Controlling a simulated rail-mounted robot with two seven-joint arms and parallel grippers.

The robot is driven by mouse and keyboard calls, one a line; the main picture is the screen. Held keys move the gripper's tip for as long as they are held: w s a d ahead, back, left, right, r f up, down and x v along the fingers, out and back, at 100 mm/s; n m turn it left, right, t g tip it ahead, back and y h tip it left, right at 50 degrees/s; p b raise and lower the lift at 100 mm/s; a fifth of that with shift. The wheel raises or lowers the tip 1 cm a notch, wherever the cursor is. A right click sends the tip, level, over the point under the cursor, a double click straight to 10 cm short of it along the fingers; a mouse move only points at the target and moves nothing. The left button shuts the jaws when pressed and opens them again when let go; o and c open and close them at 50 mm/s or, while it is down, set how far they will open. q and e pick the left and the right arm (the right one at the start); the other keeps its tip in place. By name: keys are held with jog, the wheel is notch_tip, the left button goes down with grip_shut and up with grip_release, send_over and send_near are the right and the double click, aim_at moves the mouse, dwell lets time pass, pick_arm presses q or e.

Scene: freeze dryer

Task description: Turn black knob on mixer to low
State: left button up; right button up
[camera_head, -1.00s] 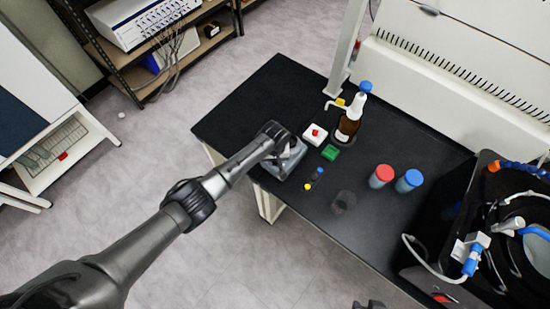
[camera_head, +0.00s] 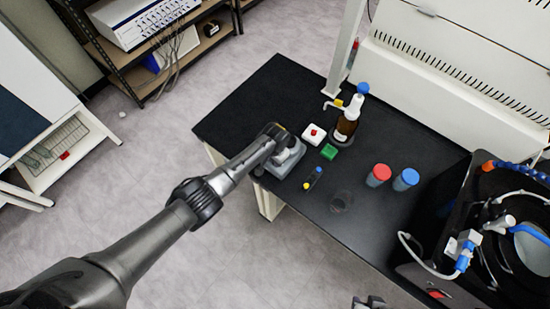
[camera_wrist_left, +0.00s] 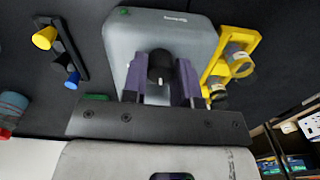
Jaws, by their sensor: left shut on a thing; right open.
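The mixer (camera_head: 287,160) is a grey box near the front edge of the black bench in the head view, partly covered by my left arm. In the left wrist view its light grey body (camera_wrist_left: 160,32) fills the upper middle. The black knob (camera_wrist_left: 159,66) on its face carries a small white mark at its lower edge. My left gripper (camera_wrist_left: 162,72) has one purple finger on each side of the knob and is shut on it. The knob is hidden in the head view. My right gripper (camera_head: 368,302) is open at the bottom edge, away from the mixer, with only its tip showing.
A brown bottle (camera_head: 346,127), a red-capped jar (camera_head: 378,175) and a blue-capped jar (camera_head: 405,179) stand farther right. The bench's left end is clear.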

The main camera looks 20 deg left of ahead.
pick_arm(q)
jog(key=shift+m, duration=0.6)
jog(key=o, duration=0.9)
jog(key=shift+o, duration=0.2)
notch_tip(320, 180, up, 14)
jog(key=p, duration=0.2)
jog(key=shift+f, duration=0.15)
dwell(0.3)
